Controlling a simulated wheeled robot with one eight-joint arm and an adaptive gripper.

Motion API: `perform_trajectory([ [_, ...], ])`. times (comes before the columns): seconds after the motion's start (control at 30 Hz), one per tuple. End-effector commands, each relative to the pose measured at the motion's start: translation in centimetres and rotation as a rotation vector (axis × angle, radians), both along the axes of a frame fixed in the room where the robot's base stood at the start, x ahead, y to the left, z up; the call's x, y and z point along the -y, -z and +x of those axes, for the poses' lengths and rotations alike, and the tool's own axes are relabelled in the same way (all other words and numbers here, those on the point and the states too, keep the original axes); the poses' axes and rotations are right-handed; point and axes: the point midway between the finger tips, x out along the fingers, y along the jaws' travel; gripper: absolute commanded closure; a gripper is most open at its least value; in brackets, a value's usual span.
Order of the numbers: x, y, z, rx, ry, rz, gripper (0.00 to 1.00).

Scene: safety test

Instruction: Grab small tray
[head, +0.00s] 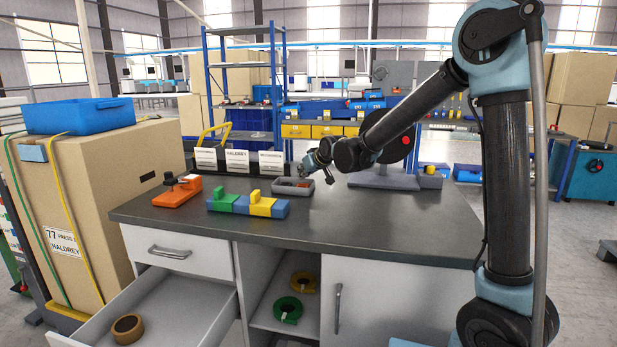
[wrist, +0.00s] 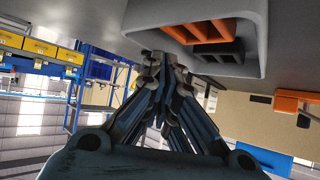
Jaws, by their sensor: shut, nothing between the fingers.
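The small grey tray (head: 291,191) sits on the dark worktop, right of the coloured blocks, with orange and dark items inside. The wrist view, which looks upside down, shows the tray (wrist: 143,20) close up at the top, with an orange part and a black part in it. My gripper (head: 308,170) is at the tray's far right side in the head view. In the wrist view my gripper (wrist: 163,62) has its fingers together and empty, just beside the tray's rim. Whether they touch the rim I cannot tell.
Green, blue and yellow blocks (head: 248,204) and an orange tool (head: 177,191) lie left on the worktop (head: 380,225). A grey stand (head: 383,181) is to the right. An open drawer (head: 175,308) juts out at front left. The front right worktop is clear.

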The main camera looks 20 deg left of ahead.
Motion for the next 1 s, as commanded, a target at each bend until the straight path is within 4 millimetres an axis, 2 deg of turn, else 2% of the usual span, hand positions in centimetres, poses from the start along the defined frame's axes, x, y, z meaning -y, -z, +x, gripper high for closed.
perform_trajectory([
  [0.2, 0.1, 1.3, -0.1, -0.001, 0.0, -0.001, 1.0],
  [0.63, 0.6, 1.4, -0.4, -0.001, 0.0, -0.002, 1.0],
  [1.0, 5.4, 1.3, -4.3, -0.001, 0.0, -0.002, 1.0],
])
